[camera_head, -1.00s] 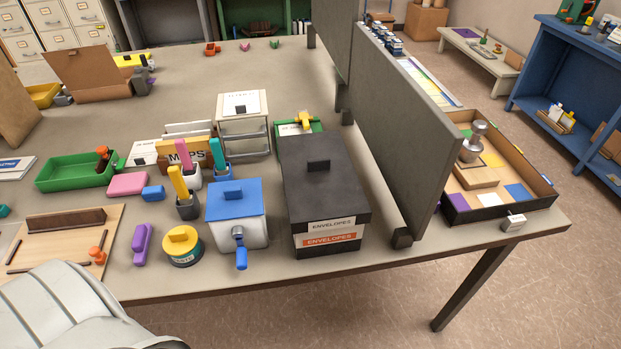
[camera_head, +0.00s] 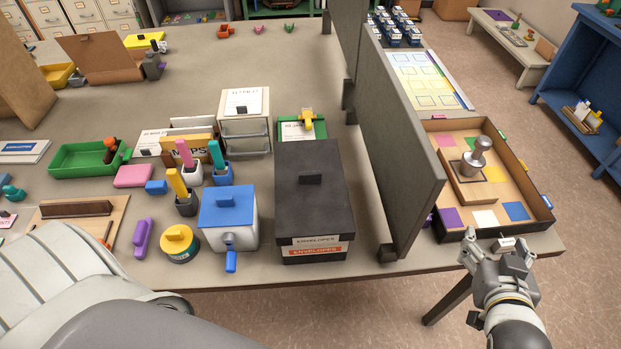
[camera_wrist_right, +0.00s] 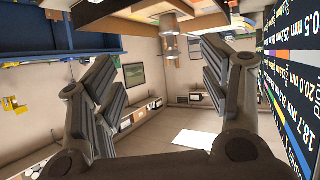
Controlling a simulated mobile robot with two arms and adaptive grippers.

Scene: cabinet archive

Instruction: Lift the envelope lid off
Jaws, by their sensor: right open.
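A black envelope box (camera_head: 314,254) stands near the front edge of the table, with an "ENVELOPES" label on its front. Its dark lid (camera_head: 314,205) sits on top and has a small block handle (camera_head: 311,178) in the middle. My right gripper (camera_head: 500,247) is at the table's front right edge, in front of the cardboard tray and well to the right of the box. It is open and empty, and its spread fingers also show in the right wrist view (camera_wrist_right: 160,90). My left gripper does not show in the head view.
A grey upright partition (camera_head: 400,150) stands between the box and the cardboard tray (camera_head: 540,222), which holds a metal-handled stamp (camera_head: 475,157). A white box with a blue lid (camera_head: 228,205) stands left of the envelope box.

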